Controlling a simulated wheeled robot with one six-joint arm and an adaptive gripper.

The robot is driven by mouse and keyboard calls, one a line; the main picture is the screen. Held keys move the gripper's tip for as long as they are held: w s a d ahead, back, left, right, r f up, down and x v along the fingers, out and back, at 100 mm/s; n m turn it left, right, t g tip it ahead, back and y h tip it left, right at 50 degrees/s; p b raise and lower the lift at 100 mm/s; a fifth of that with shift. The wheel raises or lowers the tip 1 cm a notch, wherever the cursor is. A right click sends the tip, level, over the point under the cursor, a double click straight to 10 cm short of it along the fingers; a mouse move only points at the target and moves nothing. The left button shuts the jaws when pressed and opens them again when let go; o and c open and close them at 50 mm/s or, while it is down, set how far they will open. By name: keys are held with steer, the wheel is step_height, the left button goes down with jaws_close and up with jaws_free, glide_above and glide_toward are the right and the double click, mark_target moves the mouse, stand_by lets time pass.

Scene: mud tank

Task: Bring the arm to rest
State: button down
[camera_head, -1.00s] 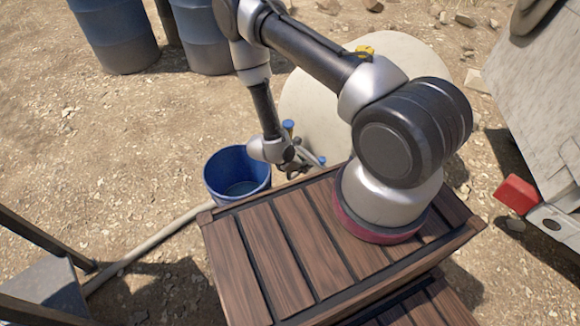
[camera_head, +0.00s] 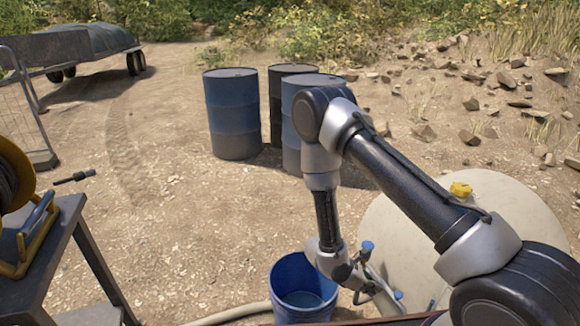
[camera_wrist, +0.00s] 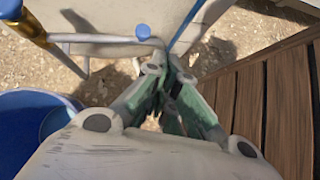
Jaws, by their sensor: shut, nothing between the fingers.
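My arm reaches forward from the lower right of the head view and bends down, with its forearm hanging. My gripper (camera_head: 368,288) points down beside the pale round tank (camera_head: 510,205), right of the blue bucket (camera_head: 285,275). In the wrist view my gripper (camera_wrist: 172,85) has its greenish fingers closed together, with nothing seen between them. The bucket (camera_wrist: 22,108) shows at the left there, apart from the fingers. Blue-capped valves (camera_head: 367,246) stand near the gripper in the head view; whether they touch it I cannot tell.
A wooden slatted top (camera_wrist: 290,105) lies right of the gripper in the wrist view. Blue barrels (camera_head: 233,115) stand beyond the arm. A metal stand (camera_head: 62,245) with a yellow reel is at the left. A hose (camera_head: 235,312) runs to the bucket. Open dirt lies between.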

steer(key=s+d+r+m+t+y, duration=0.1)
steer(key=s+r+m, duration=0.4)
steer(key=r, duration=1.2)
steer(key=s+d+r+m+t+y, duration=0.2)
steer(key=s+r+m+y, duration=0.3)
steer(key=r, duration=1.2)
steer(key=s+d+r+m+t+y, duration=0.1)
steer(key=s+d+r+m+y, duration=0.2)
steer(key=r, duration=1.4)
steer(key=s+m, duration=0.2)
steer(key=m, duration=0.3)
steer(key=shift+d+t, duration=0.4)
steer(key=c, duration=2.2)
jaws_free()
